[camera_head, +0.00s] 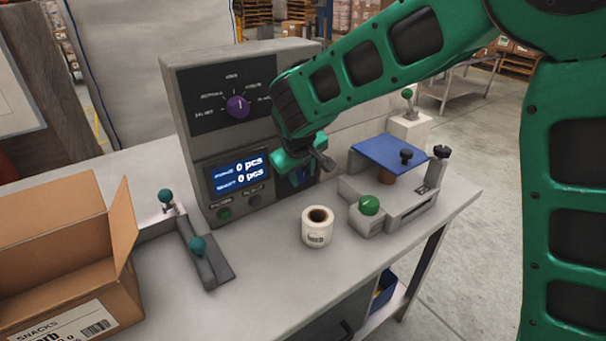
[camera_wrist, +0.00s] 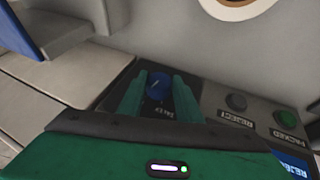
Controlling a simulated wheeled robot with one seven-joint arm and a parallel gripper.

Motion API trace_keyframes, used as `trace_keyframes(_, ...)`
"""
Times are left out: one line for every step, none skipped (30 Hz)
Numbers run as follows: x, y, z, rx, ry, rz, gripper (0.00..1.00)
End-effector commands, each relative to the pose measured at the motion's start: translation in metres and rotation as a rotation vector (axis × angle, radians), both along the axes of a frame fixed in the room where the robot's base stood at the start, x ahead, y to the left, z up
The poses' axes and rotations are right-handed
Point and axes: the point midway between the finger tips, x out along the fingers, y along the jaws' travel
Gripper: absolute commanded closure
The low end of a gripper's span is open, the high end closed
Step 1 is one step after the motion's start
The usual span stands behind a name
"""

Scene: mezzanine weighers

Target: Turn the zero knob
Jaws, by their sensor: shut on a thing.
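A small blue knob (camera_wrist: 156,88) with a pale pointer line sits on a dark plate of the grey console. The small label beside it is too blurred to read surely. My gripper (camera_wrist: 161,79) is shut on this knob, with one green finger on each side of it. In the head view my gripper (camera_head: 298,168) is at the lower right of the console (camera_head: 187,140), and my wrist hides the knob there. A purple selector knob (camera_head: 237,107) with several labelled positions is higher on the console, apart from my gripper.
A display (camera_head: 237,174) reads 0 pcs on both lines, above green (camera_head: 224,214) and grey (camera_head: 255,200) buttons. A label roll (camera_head: 317,228) stands on the bench below my gripper. A blue-topped fixture (camera_head: 388,152) is at right, an open carton (camera_head: 75,260) at left.

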Motion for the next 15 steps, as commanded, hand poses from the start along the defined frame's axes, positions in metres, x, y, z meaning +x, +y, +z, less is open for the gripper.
trace_keyframes(-0.0016,0.0033,-0.0011,-0.037,-0.025,0.003,0.91)
trace_keyframes(-0.0019,0.0040,-0.0014,-0.062,-0.041,0.004,0.91)
trace_keyframes(-0.0022,0.0041,-0.0022,-0.093,-0.062,0.003,0.91)
trace_keyframes(-0.0026,0.0048,-0.0023,-0.117,-0.078,0.004,0.91)
trace_keyframes(-0.0026,0.0050,-0.0026,-0.140,-0.095,0.004,0.91)
trace_keyframes(-0.0029,0.0056,-0.0032,-0.173,-0.116,0.003,0.91)
trace_keyframes(-0.0030,0.0056,-0.0034,-0.197,-0.132,0.003,0.91)
trace_keyframes(-0.0035,0.0062,-0.0038,-0.221,-0.148,0.003,0.91)
trace_keyframes(-0.0036,0.0069,-0.0046,-0.251,-0.170,0.003,0.91)
trace_keyframes(-0.0040,0.0074,-0.0048,-0.274,-0.186,0.004,0.91)
trace_keyframes(-0.0041,0.0075,-0.0056,-0.299,-0.201,0.004,0.91)
trace_keyframes(-0.0044,0.0080,-0.0058,-0.331,-0.223,0.005,0.91)
trace_keyframes(-0.0044,0.0081,-0.0065,-0.355,-0.239,0.004,0.91)
trace_keyframes(-0.0047,0.0083,-0.0067,-0.377,-0.255,0.004,0.91)
trace_keyframes(-0.0050,0.0083,-0.0075,-0.407,-0.275,0.003,0.91)
